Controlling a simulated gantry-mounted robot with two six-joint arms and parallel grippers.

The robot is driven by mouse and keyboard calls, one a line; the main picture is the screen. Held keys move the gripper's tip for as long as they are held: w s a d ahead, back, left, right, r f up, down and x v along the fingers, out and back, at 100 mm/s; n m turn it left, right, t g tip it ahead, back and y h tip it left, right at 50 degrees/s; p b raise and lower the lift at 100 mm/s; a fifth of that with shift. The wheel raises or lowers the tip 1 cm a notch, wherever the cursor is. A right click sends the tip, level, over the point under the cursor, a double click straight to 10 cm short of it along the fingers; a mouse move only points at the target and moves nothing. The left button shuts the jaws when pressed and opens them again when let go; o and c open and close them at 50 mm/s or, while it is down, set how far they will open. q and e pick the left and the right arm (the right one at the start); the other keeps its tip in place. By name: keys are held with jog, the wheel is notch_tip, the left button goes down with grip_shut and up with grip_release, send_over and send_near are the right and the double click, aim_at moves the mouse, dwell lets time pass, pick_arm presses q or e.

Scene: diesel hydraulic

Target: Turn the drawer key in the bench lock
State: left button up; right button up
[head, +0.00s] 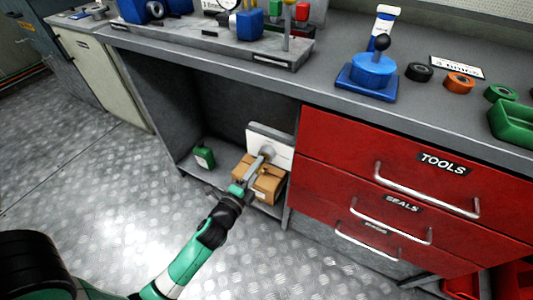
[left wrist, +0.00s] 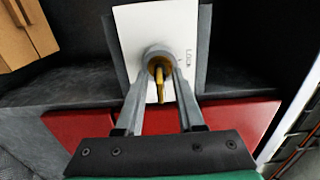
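A white lock plate (left wrist: 158,22) marked "Lock" carries a round grey lock housing (left wrist: 159,50) with a brass key (left wrist: 160,82) in it. In the head view the plate (head: 270,143) sits at the left end of the red drawers, facing the open bay. My left gripper (left wrist: 161,72) is at the lock, its two fingers standing either side of the key. A gap shows between each finger and the key's narrow part. The left gripper also shows in the head view (head: 264,156), where it hides the key. My right gripper is not in view.
Red drawers (head: 330,140) with metal handles lie to the right. The bench top (head: 335,52) above holds a blue joystick base (head: 368,78).

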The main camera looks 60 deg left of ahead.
pick_arm(q)
grip_shut()
jog(key=m, duration=0.3)
jog(key=shift+m, duration=0.3)
jog(key=m, duration=1.4)
jog(key=shift+c, duration=1.4)
grip_release()
jog(key=shift+m, duration=0.8)
jog(key=o, duration=0.5)
